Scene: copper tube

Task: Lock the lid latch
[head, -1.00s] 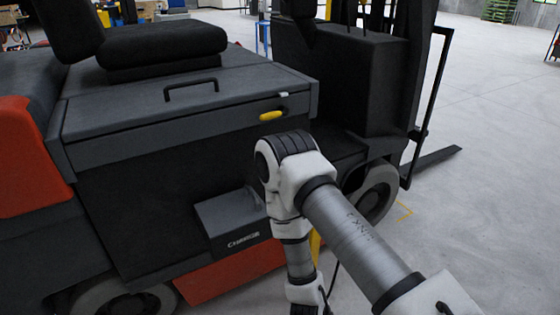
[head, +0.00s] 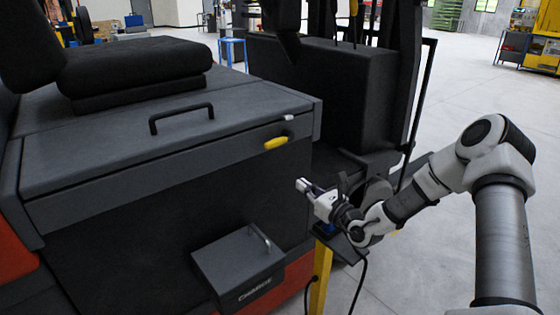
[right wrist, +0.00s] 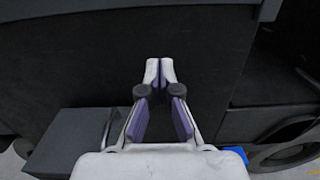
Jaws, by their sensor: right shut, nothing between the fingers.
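The lid latch has a yellow handle (head: 275,143) on the front edge of the forklift's grey lid (head: 110,150). A small light catch piece (head: 289,118) sits just above it on the lid edge. My right gripper (head: 301,184) is shut and empty, below and a little to the right of the yellow handle, apart from it. In the right wrist view its fingertips (right wrist: 159,68) meet in front of the dark side panel, and the latch is not in that view. My left gripper is not in view.
A black handle (head: 182,118) stands on the lid, with the black seat (head: 135,70) behind. A grey charger box (head: 238,270) juts from the side panel below. The mast and black block (head: 335,95) stand right of the lid. Open floor (head: 470,110) lies right.

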